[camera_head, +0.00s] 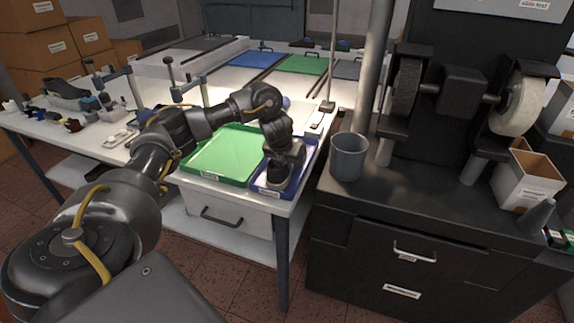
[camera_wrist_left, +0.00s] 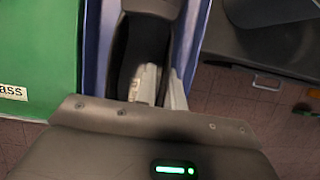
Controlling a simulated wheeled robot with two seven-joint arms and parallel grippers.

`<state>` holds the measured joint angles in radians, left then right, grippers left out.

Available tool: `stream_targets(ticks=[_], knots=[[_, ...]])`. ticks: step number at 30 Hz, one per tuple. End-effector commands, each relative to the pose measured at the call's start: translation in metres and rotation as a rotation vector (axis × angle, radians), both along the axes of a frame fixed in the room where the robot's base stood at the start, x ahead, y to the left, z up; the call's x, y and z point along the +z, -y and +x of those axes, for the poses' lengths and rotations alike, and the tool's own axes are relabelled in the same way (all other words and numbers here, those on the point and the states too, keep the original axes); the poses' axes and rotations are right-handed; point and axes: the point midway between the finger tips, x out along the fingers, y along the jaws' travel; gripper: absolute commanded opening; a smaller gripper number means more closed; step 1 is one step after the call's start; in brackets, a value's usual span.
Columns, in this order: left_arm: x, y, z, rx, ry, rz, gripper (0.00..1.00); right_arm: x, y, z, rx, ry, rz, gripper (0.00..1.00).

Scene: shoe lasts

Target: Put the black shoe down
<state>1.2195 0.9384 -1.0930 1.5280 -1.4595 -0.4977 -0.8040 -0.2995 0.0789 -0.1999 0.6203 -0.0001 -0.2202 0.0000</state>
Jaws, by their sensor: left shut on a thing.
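The black shoe (camera_head: 276,180) is at the blue tray (camera_head: 268,189) near the table's front right corner. My left gripper (camera_head: 281,163) is above it, pointing down and shut on it. In the left wrist view the dark shoe (camera_wrist_left: 143,45) shows between the blue tray's walls (camera_wrist_left: 93,50), with pale gripper parts beside it. I cannot tell whether the sole touches the tray floor. The green tray (camera_head: 222,157) lies directly left of the blue tray and is empty. My right gripper is in neither view.
A grey cup (camera_head: 348,157) stands on the dark bench (camera_head: 420,180) to the right, below a grinder with a dark and a white wheel (camera_head: 518,104). A thin pole rises behind the trays. Several shoe parts and clamps stand on the table at left.

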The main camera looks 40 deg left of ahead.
Motion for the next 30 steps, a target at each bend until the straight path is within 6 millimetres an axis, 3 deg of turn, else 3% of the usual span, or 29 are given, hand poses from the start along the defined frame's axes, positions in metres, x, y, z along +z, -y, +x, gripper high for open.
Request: stream_targets(ticks=[1, 2, 6, 17, 30], knots=[[0.0, 0.0, 0.0, -0.001, -0.001, 0.0, 0.0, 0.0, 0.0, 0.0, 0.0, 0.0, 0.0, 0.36], [-0.001, 0.0, -0.001, -0.001, -0.003, -0.001, 0.15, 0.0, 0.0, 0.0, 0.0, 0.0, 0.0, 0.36], [-0.001, 0.0, -0.001, -0.001, -0.003, -0.001, 0.33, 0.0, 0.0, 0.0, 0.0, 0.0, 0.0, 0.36], [0.007, 0.001, -0.002, -0.002, 0.001, 0.0, 0.33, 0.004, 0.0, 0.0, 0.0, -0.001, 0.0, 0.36], [0.086, 0.01, -0.031, -0.003, 0.004, 0.001, 0.33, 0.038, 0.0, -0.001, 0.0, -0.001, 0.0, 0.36]])
